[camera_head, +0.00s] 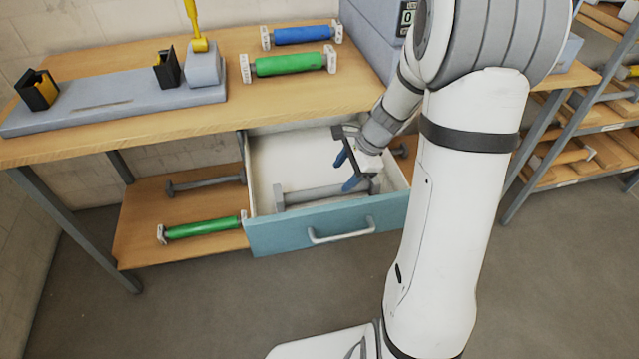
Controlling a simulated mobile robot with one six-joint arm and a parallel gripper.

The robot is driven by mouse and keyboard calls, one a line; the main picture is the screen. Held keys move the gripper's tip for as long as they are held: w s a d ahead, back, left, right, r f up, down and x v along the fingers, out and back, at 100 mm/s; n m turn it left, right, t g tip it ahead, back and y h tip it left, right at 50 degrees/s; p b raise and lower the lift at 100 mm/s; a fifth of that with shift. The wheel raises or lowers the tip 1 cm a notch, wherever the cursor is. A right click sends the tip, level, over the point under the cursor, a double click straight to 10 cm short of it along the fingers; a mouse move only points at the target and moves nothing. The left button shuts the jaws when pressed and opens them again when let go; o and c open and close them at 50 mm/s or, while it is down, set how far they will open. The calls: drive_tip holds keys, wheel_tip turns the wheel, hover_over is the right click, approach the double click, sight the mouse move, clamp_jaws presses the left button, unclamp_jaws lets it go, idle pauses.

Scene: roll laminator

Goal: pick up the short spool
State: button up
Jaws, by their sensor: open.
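A bare grey spool (312,194) lies in the open drawer (325,235), near its front wall. My gripper (347,170) is inside the drawer area at the spool's right part, with its two blue fingers apart. The lower finger overlaps the spool in this view; I cannot tell whether it touches. Another bare grey spool (205,183) lies on the lower shelf, left of the drawer. No label shows which spool is the short one.
The drawer walls stand close around my gripper. A green roll (200,229) lies on the lower shelf (140,235). A blue roll (300,35), a green roll (290,64) and a grey fixture (120,97) sit on the bench top (290,105). A rack (580,150) stands right.

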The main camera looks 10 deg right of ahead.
sight(331, 188)
drive_tip(key=shift+m, duration=0.4)
drive_tip(key=x, duration=0.3)
drive_tip(key=b+x, duration=0.1)
drive_tip(key=x, duration=0.4)
drive_tip(key=shift+w+f, duration=0.3)
drive_tip(key=shift+w, duration=0.05)
drive_tip(key=shift+c, duration=0.2)
drive_tip(key=c, duration=1.1)
